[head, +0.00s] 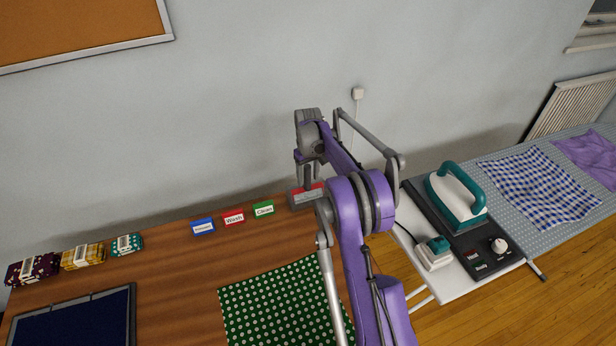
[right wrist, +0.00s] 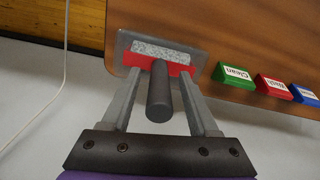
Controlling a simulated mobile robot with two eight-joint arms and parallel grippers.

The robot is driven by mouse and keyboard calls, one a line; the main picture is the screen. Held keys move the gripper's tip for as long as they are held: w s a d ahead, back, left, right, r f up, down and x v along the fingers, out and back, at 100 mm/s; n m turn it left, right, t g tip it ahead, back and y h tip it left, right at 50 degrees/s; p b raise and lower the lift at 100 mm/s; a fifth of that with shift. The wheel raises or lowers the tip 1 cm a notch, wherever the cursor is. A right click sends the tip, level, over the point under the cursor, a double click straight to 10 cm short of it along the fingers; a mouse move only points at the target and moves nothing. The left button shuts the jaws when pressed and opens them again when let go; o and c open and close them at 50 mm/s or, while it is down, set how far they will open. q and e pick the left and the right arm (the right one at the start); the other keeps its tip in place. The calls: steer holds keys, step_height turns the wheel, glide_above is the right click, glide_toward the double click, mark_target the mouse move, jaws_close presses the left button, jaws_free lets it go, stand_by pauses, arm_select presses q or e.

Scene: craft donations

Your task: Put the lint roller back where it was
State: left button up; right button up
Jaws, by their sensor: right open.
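The lint roller (right wrist: 160,92) shows in the right wrist view, with a dark grey handle and a red head with a speckled grey strip. Its head is over a grey tray (right wrist: 199,56) at the table's edge; I cannot tell how fully it rests there. The tray (head: 301,201) also shows in the head view at the table's back right corner, with the roller's red part (head: 314,187) partly hidden by my arm. My right gripper (right wrist: 160,76) is open, its fingers on either side of the handle with gaps visible. It is above the tray in the head view (head: 309,184). My left gripper is out of view.
Blue, red "Wash" (head: 233,218) and green "Clean" (head: 264,209) labels stand left of the tray. A green dotted cloth (head: 270,305) lies in front. Folded fabrics (head: 83,256) are at far left. An iron (head: 456,196) stands right on the ironing board. The wall is close behind.

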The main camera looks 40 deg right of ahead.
step_height(320, 180, up, 12)
steer(key=shift+r, duration=0.15)
steer(key=shift+a+r, duration=0.25)
steer(key=shift+a, duration=0.1)
steer(key=s+a+r+n+t, duration=0.1)
steer(key=s+a+r, duration=0.1)
steer(key=s+a, duration=0.5)
steer(key=s+a+r+t, duration=0.2)
steer(key=s+a+r, duration=0.15)
steer(key=a, duration=0.65)
steer(key=s+a+f+t, duration=0.1)
steer(key=s+a+f, duration=0.3)
steer(key=s, duration=0.5)
steer(key=s+a+f+t, duration=0.1)
steer(key=s+a+f, duration=0.4)
steer(key=s+a, duration=0.2)
steer(key=s, duration=0.2)
steer(key=shift+s+f+n+t, duration=0.25)
steer(key=shift+s+n+t, duration=0.05)
steer(key=shift+s+n, duration=0.1)
steer(key=shift+w, duration=0.1)
